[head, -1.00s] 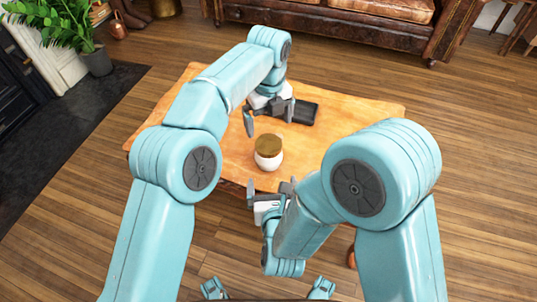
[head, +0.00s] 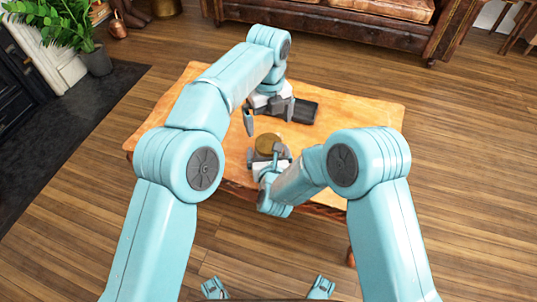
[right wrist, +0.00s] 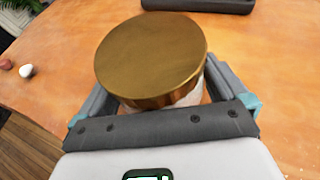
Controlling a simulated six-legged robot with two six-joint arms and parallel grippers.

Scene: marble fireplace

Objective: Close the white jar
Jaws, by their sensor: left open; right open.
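The white jar (right wrist: 196,97) stands on the wooden table. A round brass-coloured lid (right wrist: 152,55) sits on top of it, also seen in the head view (head: 267,143); I cannot tell whether it is fully seated. My right gripper (head: 268,158) is open at the near side of the jar. In the right wrist view its fingers lie on either side of the jar, below the lid; contact is not clear. The lid hides most of the jar. My left gripper (head: 268,117) is open and empty, beyond the jar, with its fingers pointing down.
A dark tray (head: 303,111) lies on the table (head: 355,125) behind the jar, close to my left gripper. A small red thing (right wrist: 5,64) and a white one (right wrist: 26,71) show at the left in the right wrist view. The table's right side is clear.

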